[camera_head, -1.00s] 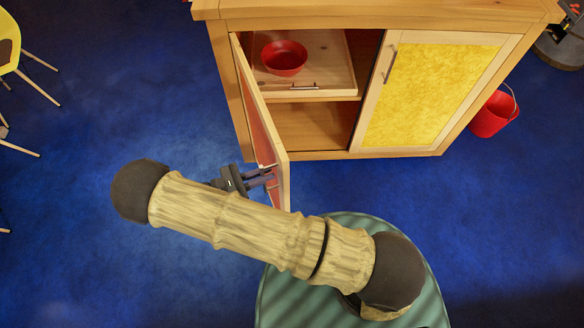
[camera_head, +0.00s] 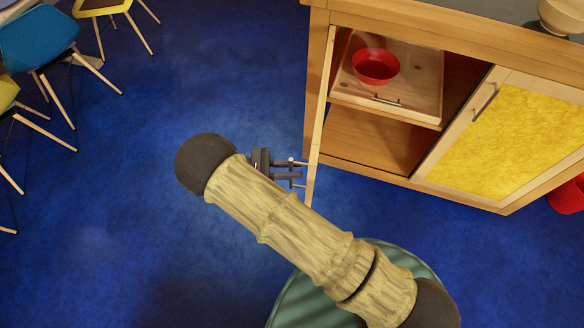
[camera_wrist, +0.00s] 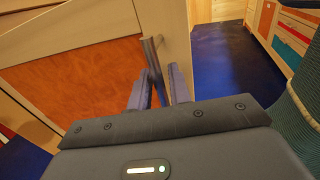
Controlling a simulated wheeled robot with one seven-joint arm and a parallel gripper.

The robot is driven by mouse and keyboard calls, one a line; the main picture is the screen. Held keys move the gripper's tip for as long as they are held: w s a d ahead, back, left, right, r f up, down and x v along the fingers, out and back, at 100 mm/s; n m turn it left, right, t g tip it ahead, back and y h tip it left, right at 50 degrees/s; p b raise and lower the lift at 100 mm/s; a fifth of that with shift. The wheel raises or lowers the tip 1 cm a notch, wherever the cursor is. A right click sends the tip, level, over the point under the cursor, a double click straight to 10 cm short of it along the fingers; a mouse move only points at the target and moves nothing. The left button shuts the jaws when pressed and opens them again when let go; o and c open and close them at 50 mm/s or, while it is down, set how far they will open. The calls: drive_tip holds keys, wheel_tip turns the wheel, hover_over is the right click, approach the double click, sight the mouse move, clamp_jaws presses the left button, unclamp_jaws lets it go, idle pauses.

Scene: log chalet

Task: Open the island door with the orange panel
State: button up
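The island door with the orange panel (camera_wrist: 75,85) stands swung wide open from the island. In the head view I see this door (camera_head: 316,140) nearly edge-on, so its orange panel is hidden there. Its metal handle (camera_wrist: 155,62) is between my two fingers in the wrist view. My gripper (camera_head: 290,171) is at the door's free edge, on its outer side, and it also shows in the wrist view (camera_wrist: 158,85). The fingers are close together around the handle.
The open island compartment holds a wooden drawer (camera_head: 425,85) with a red bowl (camera_head: 376,68) and a shelf. A yellow-panelled door (camera_head: 515,135) beside it is shut. Chairs (camera_head: 40,38) stand at the upper left. The blue floor (camera_head: 100,200) between is clear.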

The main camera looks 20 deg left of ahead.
drive_tip(key=shift+o, duration=0.4)
drive_tip(key=shift+w, duration=0.15)
drive_tip(key=b+v, duration=0.3)
drive_tip(key=v, duration=0.9)
